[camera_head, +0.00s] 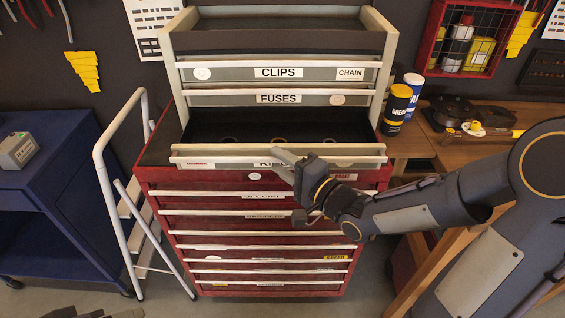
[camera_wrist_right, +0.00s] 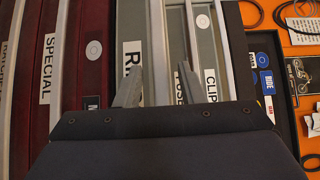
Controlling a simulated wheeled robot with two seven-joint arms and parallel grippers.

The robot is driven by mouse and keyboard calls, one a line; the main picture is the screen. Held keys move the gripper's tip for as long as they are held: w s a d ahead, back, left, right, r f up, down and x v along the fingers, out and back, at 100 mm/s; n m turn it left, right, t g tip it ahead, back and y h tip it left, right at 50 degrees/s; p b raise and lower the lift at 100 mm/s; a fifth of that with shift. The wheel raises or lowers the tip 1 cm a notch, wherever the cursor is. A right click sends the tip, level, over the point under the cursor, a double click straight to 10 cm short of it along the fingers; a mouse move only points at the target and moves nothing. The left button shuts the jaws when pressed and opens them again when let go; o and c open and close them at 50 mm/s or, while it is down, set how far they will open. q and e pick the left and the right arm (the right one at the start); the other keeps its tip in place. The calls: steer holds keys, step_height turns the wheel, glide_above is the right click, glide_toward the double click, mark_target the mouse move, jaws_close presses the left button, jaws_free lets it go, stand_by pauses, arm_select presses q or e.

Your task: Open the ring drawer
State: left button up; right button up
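The ring drawer (camera_head: 225,159) is in the grey upper chest, below the fuses drawer (camera_head: 215,98). It stands pulled out, with its dark inside and some small rings showing. Its label is partly hidden by my right gripper (camera_head: 283,163), whose fingers are at the drawer front. In the right wrist view, the fingers of this gripper (camera_wrist_right: 158,72) are spread apart, one on each side of the pale handle rail (camera_wrist_right: 156,40). The ring label (camera_wrist_right: 132,57) is beside one finger. Dark parts at the bottom left edge of the head view may be my left gripper; its fingers are unclear.
The red lower cabinet (camera_head: 180,240) has several shut drawers. A white folding ladder (camera_head: 115,170) leans close at left, beside a blue cart (camera_head: 60,165).

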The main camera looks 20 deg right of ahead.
steer(key=v, duration=0.7)
steer(key=shift+s+d, duration=0.2)
steer(key=shift+s, duration=0.15)
steer(key=s+d+f+n+g+h, duration=0.3)
steer(key=d+g+h, duration=0.1)
steer(key=d+h, duration=0.4)
steer(key=s+a+n+g+y, duration=0.1)
steer(key=s+a+n+g, duration=0.2)
steer(key=s, duration=0.4)
steer(key=s+a+f+n+g+y, duration=0.1)
steer(key=s+a+n+g+y, duration=0.1)
steer(key=s, duration=0.5)
steer(key=n+g, duration=0.1)
steer(key=n, duration=0.1)
steer(key=shift+a+n, duration=0.3)
steer(key=shift+a, duration=0.1)
steer(key=shift+f, duration=0.1)
